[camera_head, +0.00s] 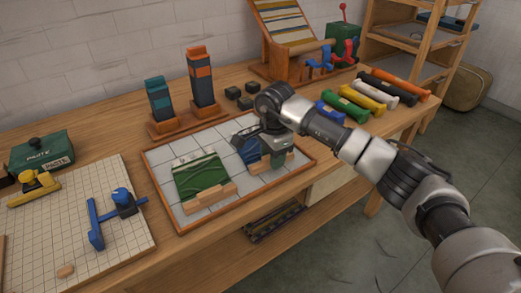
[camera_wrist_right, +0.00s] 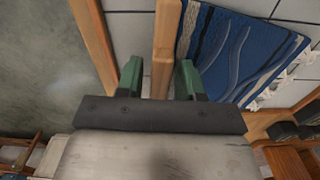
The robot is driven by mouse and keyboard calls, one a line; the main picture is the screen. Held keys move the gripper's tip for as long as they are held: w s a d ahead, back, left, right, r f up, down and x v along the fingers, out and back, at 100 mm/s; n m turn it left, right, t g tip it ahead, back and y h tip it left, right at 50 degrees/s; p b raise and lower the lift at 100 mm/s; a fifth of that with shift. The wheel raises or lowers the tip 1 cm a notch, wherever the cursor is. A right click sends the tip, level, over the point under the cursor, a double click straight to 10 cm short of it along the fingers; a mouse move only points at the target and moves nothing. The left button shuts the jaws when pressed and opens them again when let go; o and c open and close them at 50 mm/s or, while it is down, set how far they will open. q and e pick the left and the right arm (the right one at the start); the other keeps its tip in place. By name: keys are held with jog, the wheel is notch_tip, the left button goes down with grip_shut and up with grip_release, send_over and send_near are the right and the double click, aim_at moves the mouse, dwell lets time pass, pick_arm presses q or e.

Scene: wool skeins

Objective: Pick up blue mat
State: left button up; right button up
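The blue mat (camera_head: 247,152) lies on the white-tiled, wood-rimmed tray (camera_head: 183,230), partly hidden in the head view by my right gripper (camera_head: 278,158). In the right wrist view the blue mat (camera_wrist_right: 240,50) shows wavy lighter stripes and a pale fringe. A wooden bar (camera_wrist_right: 166,45) runs along the mat's near edge. My right gripper (camera_wrist_right: 158,80) is open, its green fingers apart on either side of the bar's line. I cannot tell whether they touch it. My left gripper is not in view.
A green mat (camera_head: 198,176) with wooden blocks (camera_head: 210,197) at its front lies left on the tray. Two block towers (camera_head: 202,78) stand behind. Several coloured rolls (camera_head: 361,98) lie at right. A gridded board (camera_head: 60,235) with a blue tool (camera_head: 96,225) is at left.

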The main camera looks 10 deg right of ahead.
grip_shut()
